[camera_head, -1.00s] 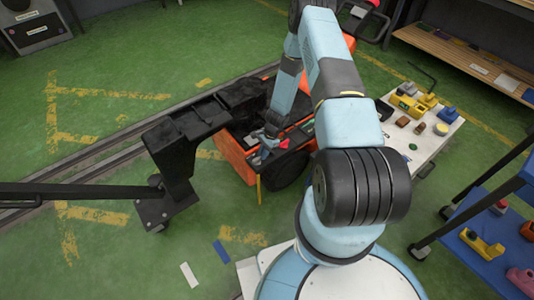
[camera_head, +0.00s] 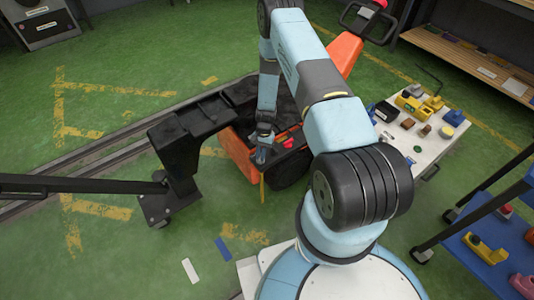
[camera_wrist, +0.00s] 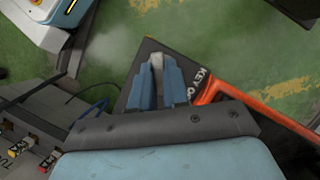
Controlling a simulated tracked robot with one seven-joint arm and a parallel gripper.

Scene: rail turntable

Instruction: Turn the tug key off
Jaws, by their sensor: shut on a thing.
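The orange and black tug (camera_head: 238,154) stands beside the rails in the head view. My gripper (camera_head: 261,157) is low at the near end of its dark control panel. In the wrist view, my gripper's blue fingers (camera_wrist: 158,72) are closed around a narrow light grey piece, which looks like the tug key (camera_wrist: 157,61). The key's turned position cannot be told.
A red button (camera_head: 288,143) sits on the panel close to my gripper. A white table (camera_head: 428,150) with several small coloured items stands to the right. A blue-shelved cart (camera_head: 480,225) is at far right. Green floor is open at left.

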